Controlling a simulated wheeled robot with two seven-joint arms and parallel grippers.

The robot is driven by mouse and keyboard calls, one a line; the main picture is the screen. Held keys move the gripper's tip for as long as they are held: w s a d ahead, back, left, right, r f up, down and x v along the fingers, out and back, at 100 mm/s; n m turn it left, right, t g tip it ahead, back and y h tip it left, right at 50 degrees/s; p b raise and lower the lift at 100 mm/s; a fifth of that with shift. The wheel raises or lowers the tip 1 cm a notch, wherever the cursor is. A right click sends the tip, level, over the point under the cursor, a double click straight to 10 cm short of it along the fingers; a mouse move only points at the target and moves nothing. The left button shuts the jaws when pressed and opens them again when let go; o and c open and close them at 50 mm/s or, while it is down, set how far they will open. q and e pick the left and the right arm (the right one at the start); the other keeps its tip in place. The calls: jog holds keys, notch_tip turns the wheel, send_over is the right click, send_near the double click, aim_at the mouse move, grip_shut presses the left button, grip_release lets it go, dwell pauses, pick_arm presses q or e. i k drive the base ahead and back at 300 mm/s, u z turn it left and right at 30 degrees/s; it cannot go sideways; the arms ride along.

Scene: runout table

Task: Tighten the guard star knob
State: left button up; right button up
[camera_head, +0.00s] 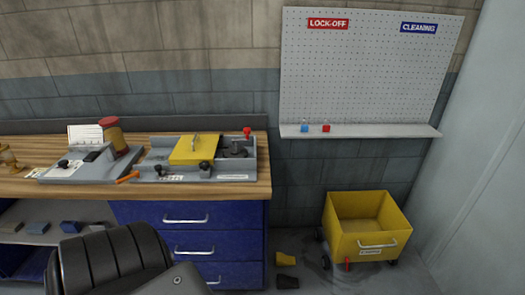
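A yellow guard plate (194,150) with a metal handle sits on a grey fixture (238,170) on the wooden bench. A dark knob (205,166) stands at the guard's front right corner. A smaller dark knob (158,170) is at the fixture's front left. I cannot tell for certain which is the guard star knob, or whether either is tight. Neither of my grippers is in view. A black ribbed shape at the bottom left looks like part of my arm.
Left of the fixture are a grey plate (75,176), a red-topped jar (112,136) and an orange-handled tool (128,177). A red knob (247,132) stands at the fixture's back right. A yellow cart (368,228) stands on the floor at right. Blue drawers (187,238) are below the bench.

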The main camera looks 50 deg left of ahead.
aim_at(203, 166)
jog(key=z, duration=0.35)
jog(key=i, duration=1.25)
jog(key=u, duration=2)
